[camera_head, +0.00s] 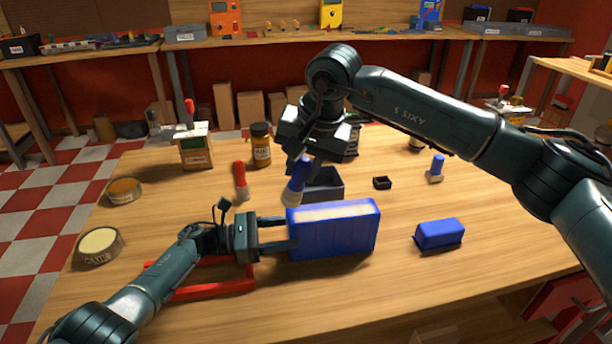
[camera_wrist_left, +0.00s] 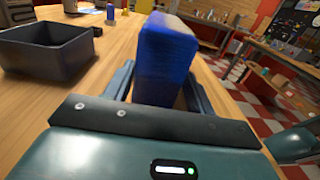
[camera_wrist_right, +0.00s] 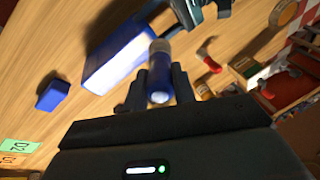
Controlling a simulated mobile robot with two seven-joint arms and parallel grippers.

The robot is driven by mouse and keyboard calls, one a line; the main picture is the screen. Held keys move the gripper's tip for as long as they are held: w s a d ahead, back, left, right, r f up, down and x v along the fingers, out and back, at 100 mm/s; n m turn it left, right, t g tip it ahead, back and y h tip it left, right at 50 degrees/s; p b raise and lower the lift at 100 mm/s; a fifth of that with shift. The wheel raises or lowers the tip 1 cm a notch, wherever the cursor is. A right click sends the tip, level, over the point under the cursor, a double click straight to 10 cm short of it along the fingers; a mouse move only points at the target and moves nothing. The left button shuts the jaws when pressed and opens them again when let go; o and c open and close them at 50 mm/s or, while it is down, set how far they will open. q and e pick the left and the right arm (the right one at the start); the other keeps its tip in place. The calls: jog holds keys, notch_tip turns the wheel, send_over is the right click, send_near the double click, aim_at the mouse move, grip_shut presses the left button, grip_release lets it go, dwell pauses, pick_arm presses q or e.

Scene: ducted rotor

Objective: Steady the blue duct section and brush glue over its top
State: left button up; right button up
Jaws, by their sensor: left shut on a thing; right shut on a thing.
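The blue duct section (camera_head: 335,238) is an upright block on the wooden table, with a pale cream strip along its top. My left gripper (camera_head: 276,233) is shut on its left end; the left wrist view shows the blue block (camera_wrist_left: 165,60) between the fingers. My right gripper (camera_head: 303,160) is shut on a blue-handled brush (camera_head: 298,178), held tilted with its pale head down, near the block's top left corner. I cannot tell whether the bristles touch. The brush (camera_wrist_right: 160,75) also shows in the right wrist view. A round glue tub (camera_head: 98,246) with cream contents stands at left.
A dark grey open bin (camera_head: 328,184) stands behind the duct section. A smaller blue block (camera_head: 438,234) lies to the right. A red frame (camera_head: 215,288) lies under my left arm. A red-handled brush (camera_head: 241,178) and a jar (camera_head: 261,147) stand behind.

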jog(key=shift+r, duration=2.55)
pick_arm(q)
jog(key=o, duration=1.1)
jog(key=shift+o, duration=0.2)
jog(key=shift+a, duration=0.15)
